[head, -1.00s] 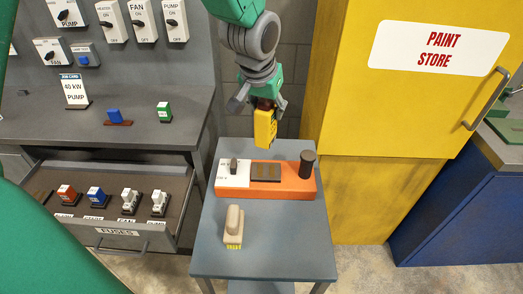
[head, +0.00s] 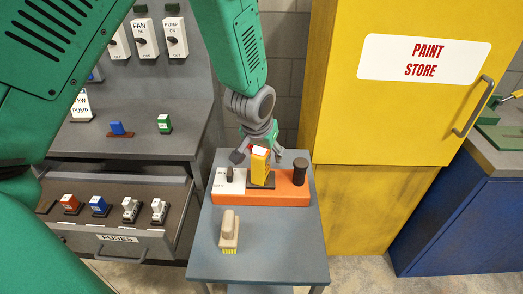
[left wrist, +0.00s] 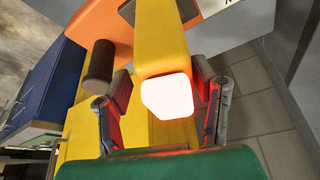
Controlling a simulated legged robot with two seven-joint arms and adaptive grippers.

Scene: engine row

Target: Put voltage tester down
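The yellow voltage tester (head: 260,170) stands upright on the dark pad of the orange tester stand (head: 290,190). Its pale top face points up at my left gripper (head: 258,155). In the left wrist view the tester (left wrist: 160,45) lies between the spread fingers of my left gripper (left wrist: 163,85), with a gap visible on each side. The gripper is open around the tester's upper part. The tester's lower end is partly hidden in the wrist view. My right gripper is not in view.
The stand sits on a small grey table (head: 285,255), with a wood-handled brush (head: 229,230) in front. A dark cylinder (head: 300,172) rises at the stand's right end. The open fuse drawer (head: 115,237) is at left; the yellow paint store cabinet (head: 375,120) is close at right.

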